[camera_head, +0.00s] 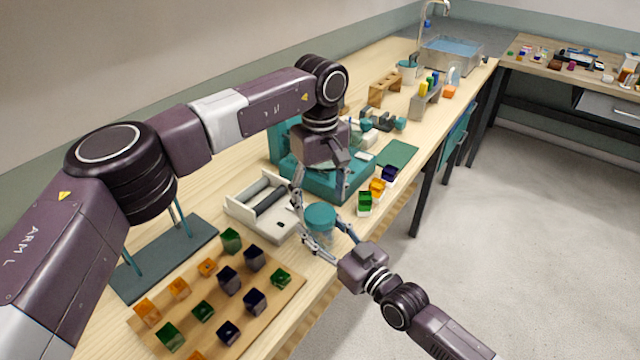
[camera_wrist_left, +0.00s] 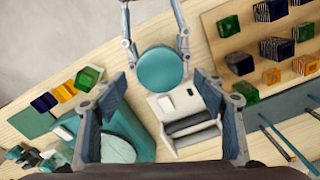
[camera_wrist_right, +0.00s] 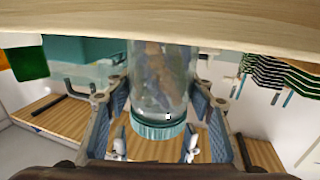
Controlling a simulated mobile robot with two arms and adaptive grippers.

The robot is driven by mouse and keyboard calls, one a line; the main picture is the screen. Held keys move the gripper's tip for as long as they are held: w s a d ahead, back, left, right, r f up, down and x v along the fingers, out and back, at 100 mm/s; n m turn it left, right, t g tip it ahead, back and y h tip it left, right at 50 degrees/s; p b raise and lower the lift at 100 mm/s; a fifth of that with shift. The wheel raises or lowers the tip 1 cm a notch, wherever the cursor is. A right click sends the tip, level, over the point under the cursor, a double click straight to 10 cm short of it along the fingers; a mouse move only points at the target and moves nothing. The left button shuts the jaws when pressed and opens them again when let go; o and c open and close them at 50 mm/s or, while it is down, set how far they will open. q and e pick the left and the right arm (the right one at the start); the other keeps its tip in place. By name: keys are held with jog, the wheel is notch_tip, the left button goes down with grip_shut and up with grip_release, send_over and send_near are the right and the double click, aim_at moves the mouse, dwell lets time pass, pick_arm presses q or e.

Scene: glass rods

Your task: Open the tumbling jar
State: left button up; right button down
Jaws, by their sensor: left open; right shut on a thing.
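The tumbling jar stands upright with its teal lid (camera_head: 320,214) on top; the lid also shows in the left wrist view (camera_wrist_left: 160,69). In the right wrist view the clear jar body (camera_wrist_right: 160,80) holds blurred brownish-blue contents, and the lid's ribbed edge is visible. My right gripper (camera_head: 327,240) is shut on the jar body from the front side. My left gripper (camera_head: 320,192) points down above the lid, its fingers apart and empty. In the left wrist view the lid lies between and beyond the left fingers (camera_wrist_left: 157,105), with no contact visible.
A white roller tumbler (camera_head: 238,207) is left of the jar. A teal machine (camera_head: 285,140) stands behind it. A wooden board (camera_head: 262,318) with several coloured glass blocks lies in front. More blocks, racks and a green mat (camera_head: 398,152) lie farther along the bench.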

aim_at(320, 212)
pick_arm(q)
jog(key=shift+f, duration=1.6)
pick_arm(e)
jog(key=shift+r, duration=0.1)
